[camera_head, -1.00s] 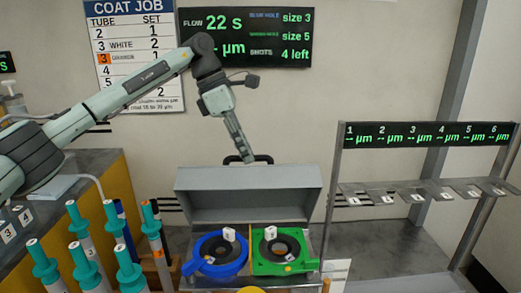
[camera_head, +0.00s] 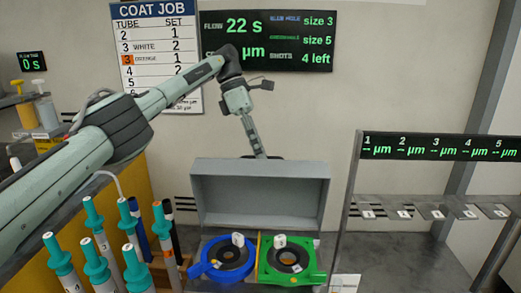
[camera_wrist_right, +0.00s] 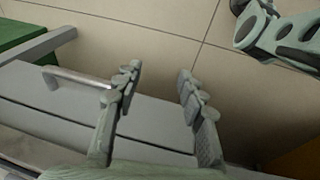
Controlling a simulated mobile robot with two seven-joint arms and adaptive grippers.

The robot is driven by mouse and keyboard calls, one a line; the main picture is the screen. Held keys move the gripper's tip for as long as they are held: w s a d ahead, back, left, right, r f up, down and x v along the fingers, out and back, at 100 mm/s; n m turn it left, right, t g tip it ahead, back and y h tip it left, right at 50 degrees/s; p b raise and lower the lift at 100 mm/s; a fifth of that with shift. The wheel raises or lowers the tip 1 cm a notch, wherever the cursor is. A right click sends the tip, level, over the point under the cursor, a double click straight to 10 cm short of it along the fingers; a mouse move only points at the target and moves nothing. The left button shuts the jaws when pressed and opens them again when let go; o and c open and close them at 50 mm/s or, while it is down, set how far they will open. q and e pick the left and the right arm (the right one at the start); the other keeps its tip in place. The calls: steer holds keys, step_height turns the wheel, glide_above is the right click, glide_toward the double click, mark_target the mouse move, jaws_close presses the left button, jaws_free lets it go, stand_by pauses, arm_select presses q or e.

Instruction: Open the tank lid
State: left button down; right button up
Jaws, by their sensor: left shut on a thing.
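The grey tank lid (camera_head: 262,192) stands raised at the back of the tank in the head view, its hollow inner side facing me. Below it the tank's top shows a blue ring fixture (camera_head: 228,260) and a green square fixture (camera_head: 291,262), each with a dark round opening. My left gripper (camera_head: 261,154) is at the lid's top edge, shut on the dark lid handle, which is mostly hidden behind the edge. My right gripper (camera_wrist_right: 158,75) shows only in the right wrist view, with its fingers apart and nothing between them.
Several teal-capped tubes (camera_head: 102,236) stand left of the tank. A rack with a numbered display (camera_head: 440,147) and grey holders stands to the right. A coat job chart (camera_head: 155,45) and a black readout screen (camera_head: 285,40) hang on the wall behind.

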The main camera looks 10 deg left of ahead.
arm_select(q)
steer(key=shift+a+f, duration=0.1)
steer(key=shift+f, duration=0.35)
steer(key=c, duration=1.6)
jaws_free()
steer(key=shift+w, duration=0.1)
steer(key=shift+o, duration=0.3)
steer(key=shift+r, duration=0.15)
steer(key=shift+r, duration=0.1)
